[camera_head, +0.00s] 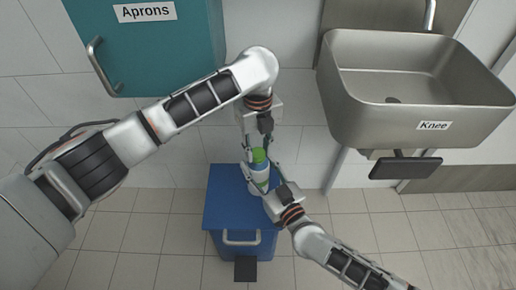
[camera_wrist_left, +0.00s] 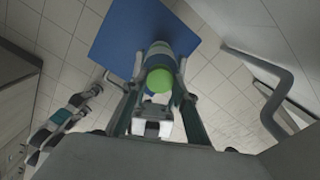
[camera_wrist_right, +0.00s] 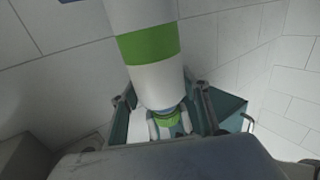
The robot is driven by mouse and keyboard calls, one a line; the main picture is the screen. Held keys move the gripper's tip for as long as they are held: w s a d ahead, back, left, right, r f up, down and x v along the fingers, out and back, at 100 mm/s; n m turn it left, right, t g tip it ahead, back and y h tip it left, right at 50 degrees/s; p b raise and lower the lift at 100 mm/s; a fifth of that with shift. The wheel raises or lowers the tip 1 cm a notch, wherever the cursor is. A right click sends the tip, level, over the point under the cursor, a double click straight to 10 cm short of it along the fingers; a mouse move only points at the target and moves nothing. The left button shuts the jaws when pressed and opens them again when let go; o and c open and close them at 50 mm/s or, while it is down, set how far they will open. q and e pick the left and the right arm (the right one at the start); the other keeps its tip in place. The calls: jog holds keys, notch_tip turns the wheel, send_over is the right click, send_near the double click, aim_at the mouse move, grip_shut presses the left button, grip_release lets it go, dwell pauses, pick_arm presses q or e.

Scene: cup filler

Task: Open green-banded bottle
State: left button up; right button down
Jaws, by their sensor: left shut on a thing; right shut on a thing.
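The green-banded bottle is white with a green cap (camera_head: 259,156). In the head view its pale body (camera_head: 258,174) stands out over a blue lid. My left gripper (camera_head: 257,148) comes down from above and is shut on the cap; the cap (camera_wrist_left: 160,79) also shows between its fingers in the left wrist view. My right gripper (camera_head: 264,182) comes from the lower right and is shut on the bottle body. In the right wrist view the body with its green band (camera_wrist_right: 149,44) fills the top, and part of the green cap lies beyond the fingers. The cap appears seated on the bottle.
A blue bin (camera_head: 225,212) with a handle and black pedal stands below the bottle. A teal cabinet labelled Aprons (camera_head: 190,30) hangs at upper left. A steel sink (camera_head: 400,85) with a black knee pad (camera_head: 405,168) is on the right. Tiled floor around is clear.

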dwell(0.3)
pick_arm(q)
jog(key=o, duration=1.2)
jog(key=shift+o, duration=0.2)
jog(key=shift+r, duration=2.3)
notch_tip(320, 180, up, 2)
jog(key=m, duration=0.3)
jog(key=shift+r+m, duration=0.25)
jog(key=shift+m, duration=0.05)
jog(key=shift+r+m, duration=0.3)
jog(key=shift+m, duration=0.4)
jog(key=shift+f, duration=3.85)
